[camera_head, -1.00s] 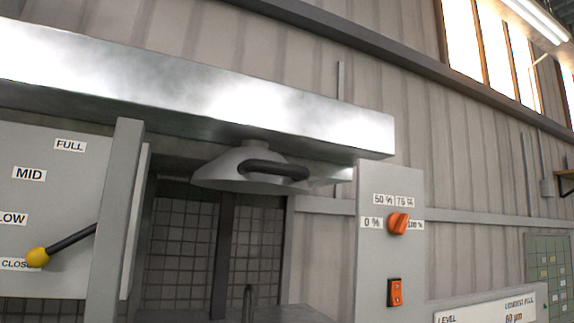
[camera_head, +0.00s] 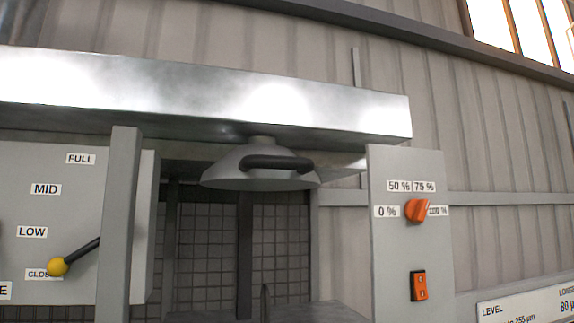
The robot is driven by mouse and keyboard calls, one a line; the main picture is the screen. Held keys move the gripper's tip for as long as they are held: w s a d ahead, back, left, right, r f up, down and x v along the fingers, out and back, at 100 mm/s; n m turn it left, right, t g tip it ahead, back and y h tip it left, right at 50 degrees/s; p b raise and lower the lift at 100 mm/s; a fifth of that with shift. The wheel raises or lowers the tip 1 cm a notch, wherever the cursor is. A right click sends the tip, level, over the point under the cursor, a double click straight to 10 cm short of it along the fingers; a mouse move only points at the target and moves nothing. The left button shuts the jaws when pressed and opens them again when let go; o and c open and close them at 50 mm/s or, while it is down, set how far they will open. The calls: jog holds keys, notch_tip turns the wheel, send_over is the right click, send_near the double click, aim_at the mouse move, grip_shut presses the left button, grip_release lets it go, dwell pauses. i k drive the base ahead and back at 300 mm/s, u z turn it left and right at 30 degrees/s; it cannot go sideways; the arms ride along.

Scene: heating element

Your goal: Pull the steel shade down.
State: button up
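The steel shade (camera_head: 238,168) is a grey dome-shaped hood under a long metal beam, in the middle of the view. A black curved handle (camera_head: 277,162) is on its front. The shade sits high, close against the underside of the beam. My gripper is not in view, so its state and its distance from the handle do not show.
The metal beam (camera_head: 200,100) spans above the shade. A left panel (camera_head: 75,215) carries a yellow-knobbed lever (camera_head: 58,266) at CLOSE. A right panel (camera_head: 390,270) has an orange knob (camera_head: 417,211) and a switch (camera_head: 418,286). A grey post (camera_head: 120,220) stands left of the tiled recess (camera_head: 205,240).

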aim_at(260, 165)
jog(key=i, duration=0.95)
jog(key=u, duration=0.05)
